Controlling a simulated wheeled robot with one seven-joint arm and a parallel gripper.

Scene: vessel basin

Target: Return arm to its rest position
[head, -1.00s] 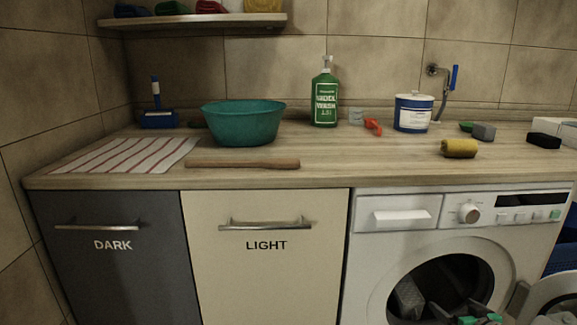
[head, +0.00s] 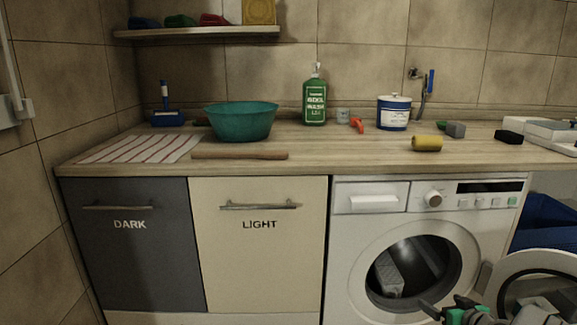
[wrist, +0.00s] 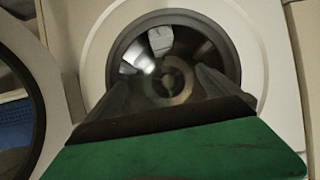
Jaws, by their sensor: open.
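My gripper (head: 440,309) shows at the bottom right of the head view, in front of the open washing machine (head: 344,265). In the wrist view its two dark fingers (wrist: 166,84) are spread apart with nothing between them. They point at the machine's round opening (wrist: 205,48) from outside. A pale grey item (head: 388,276) lies inside the drum, and it also shows in the wrist view (wrist: 160,40).
The machine's round door (head: 492,283) hangs open at the right, close to my gripper. A blue basket (head: 545,222) stands beyond it. The counter (head: 340,158) above holds a teal basin (head: 240,121), a green bottle (head: 315,101) and several small things.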

